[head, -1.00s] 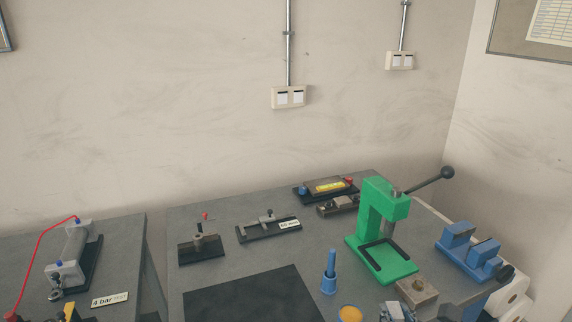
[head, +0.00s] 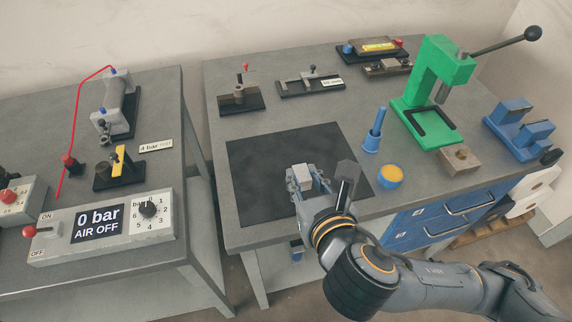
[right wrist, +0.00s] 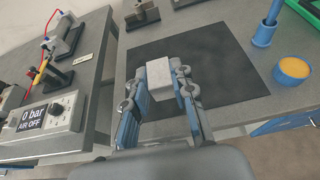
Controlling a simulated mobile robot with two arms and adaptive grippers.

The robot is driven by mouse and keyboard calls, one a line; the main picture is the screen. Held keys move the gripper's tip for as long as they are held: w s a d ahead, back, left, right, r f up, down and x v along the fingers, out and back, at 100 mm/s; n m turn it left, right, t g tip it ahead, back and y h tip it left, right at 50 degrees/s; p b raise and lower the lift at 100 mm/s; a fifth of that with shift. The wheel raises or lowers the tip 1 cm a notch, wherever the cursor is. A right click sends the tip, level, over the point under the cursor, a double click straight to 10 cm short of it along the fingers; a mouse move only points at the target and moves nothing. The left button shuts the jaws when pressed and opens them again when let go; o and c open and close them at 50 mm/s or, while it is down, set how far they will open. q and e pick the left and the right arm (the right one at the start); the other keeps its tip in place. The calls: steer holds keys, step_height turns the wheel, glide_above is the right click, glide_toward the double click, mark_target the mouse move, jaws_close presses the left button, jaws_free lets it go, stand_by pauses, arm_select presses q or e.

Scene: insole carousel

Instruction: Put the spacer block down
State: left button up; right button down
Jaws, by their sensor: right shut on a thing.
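The spacer block (right wrist: 159,76) is a light grey block between the fingers of my right gripper (right wrist: 160,88) in the right wrist view. The right gripper also shows in the head view (head: 305,180), shut on the block, at the front part of the black mat (head: 270,155). The fingers cover the block's sides. I cannot tell whether the block touches the mat or hangs just above it. My left gripper is not in view.
The mat is otherwise clear. A blue holder (head: 374,132) and an orange-filled cup (head: 390,176) stand right of it. The green press (head: 440,85), a brown metal block (head: 459,160) and a blue fixture (head: 520,128) are further right. The air control box (head: 105,225) sits on the left table.

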steer(key=w+f+b, duration=0.2)
steer(key=b, duration=0.2)
steer(key=shift+w+a+b, duration=0.1)
steer(key=shift+a+b, duration=0.05)
steer(key=shift+b, duration=0.2)
steer(key=w+f, duration=0.2)
steer(key=w, duration=0.1)
steer(key=w+f, duration=0.2)
steer(key=w, duration=0.2)
steer(key=w+f, duration=0.2)
steer(key=w, duration=0.1)
steer(key=shift+w+a+f, duration=0.3)
steer(key=shift+a+f, duration=0.1)
steer(key=shift+w+f, duration=0.35)
steer(key=shift+f, duration=0.8)
steer(key=shift+w+f, duration=0.15)
steer(key=shift+f, duration=0.8)
steer(key=c, duration=1.1)
jaws_free()
steer(key=shift+f, duration=0.15)
